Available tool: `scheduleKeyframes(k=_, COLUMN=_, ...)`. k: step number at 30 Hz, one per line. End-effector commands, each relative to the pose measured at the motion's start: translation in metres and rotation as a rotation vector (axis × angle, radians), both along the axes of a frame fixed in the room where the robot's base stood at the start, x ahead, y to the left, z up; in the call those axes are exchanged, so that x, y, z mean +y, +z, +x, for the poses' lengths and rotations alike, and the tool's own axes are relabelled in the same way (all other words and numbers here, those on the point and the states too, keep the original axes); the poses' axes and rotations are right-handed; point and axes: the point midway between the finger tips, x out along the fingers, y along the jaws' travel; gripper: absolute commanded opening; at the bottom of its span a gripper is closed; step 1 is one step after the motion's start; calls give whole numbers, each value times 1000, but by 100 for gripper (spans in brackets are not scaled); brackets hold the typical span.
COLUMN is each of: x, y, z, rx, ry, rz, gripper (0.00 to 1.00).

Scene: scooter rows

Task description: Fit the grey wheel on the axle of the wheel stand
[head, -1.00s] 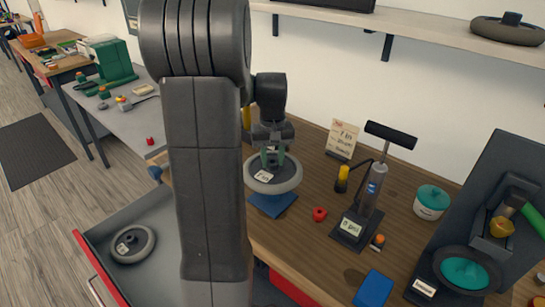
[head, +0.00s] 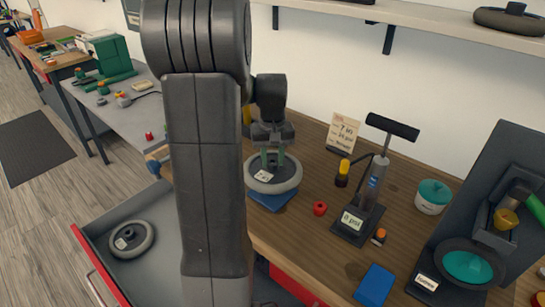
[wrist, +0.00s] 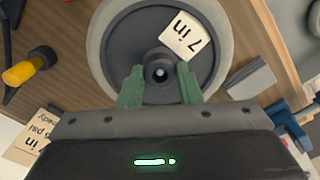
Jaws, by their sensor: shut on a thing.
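The grey wheel (head: 286,182) has a pale grey tyre, a dark disc and a white tag. In the wrist view the tag on the wheel (wrist: 119,32) reads "7 in". My gripper (head: 272,158) is above the wheel, its green fingers shut on the hub; the fingers also show in the wrist view (wrist: 160,86). The wheel is held roughly level over a blue base (head: 270,204), which looks like the wheel stand. The wheel hides most of the base and its axle. A small bright spot shows in the hub's centre; I cannot tell whether it is the axle tip.
A pump (head: 375,178) with a label, a red knob (head: 320,208), a yellow-topped bottle (head: 342,173) and a teal-lidded tub (head: 432,197) stand to the right. A dark stand (head: 503,180) is farther right. Another wheel (head: 131,239) lies in the open drawer (head: 165,272).

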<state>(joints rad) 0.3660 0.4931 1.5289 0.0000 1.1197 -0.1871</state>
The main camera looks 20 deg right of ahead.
Motion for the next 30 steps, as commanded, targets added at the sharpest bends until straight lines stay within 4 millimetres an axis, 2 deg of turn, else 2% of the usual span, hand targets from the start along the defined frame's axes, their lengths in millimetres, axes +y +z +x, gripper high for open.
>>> scheduleKeyframes(k=30, x=0, y=-24, z=0, rx=-2, ry=0, rz=-1, gripper=0)
